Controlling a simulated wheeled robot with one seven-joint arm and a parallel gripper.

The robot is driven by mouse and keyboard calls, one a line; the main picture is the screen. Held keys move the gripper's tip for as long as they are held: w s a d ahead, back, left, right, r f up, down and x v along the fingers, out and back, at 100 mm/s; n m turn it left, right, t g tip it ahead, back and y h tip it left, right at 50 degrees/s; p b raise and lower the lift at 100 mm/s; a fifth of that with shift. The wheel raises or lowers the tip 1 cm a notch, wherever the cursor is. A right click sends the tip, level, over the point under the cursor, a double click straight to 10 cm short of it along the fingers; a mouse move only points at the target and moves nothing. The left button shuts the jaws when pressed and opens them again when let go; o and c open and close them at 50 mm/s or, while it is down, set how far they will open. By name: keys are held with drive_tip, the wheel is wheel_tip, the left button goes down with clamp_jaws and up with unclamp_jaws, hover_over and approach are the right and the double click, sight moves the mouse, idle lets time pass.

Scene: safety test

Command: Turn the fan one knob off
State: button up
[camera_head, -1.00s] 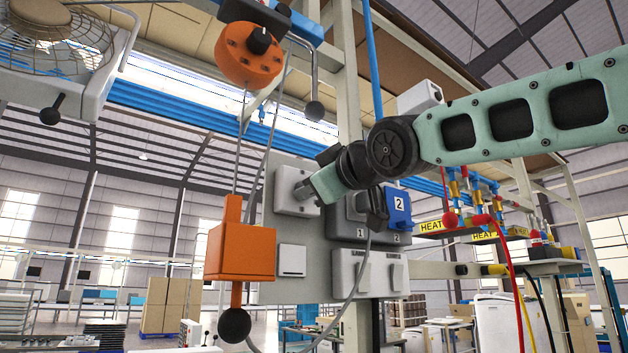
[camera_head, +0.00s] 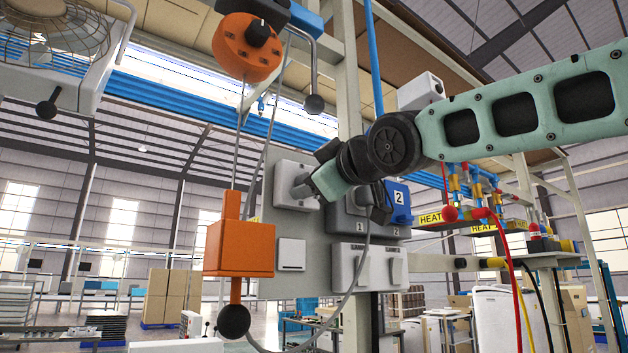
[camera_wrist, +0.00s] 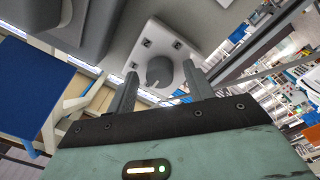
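The fingers are open, and I see no contact with the knob. A caged fan (camera_head: 45,45) is at the upper left.
An orange box (camera_head: 239,247) hangs left of the panel, below a round orange unit (camera_head: 246,47). Sockets marked 1 and 2 with a blue cover (camera_head: 398,198) are right of my gripper. Light switches (camera_head: 350,267) are below. A grey cable (camera_head: 364,262) hangs close by.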

drive_tip(key=b+v, duration=1.2)
drive_tip(key=v, duration=0.5)
drive_tip(key=shift+d, duration=0.2)
drive_tip(key=shift+s, duration=0.15)
drive_tip(key=shift+f, duration=0.1)
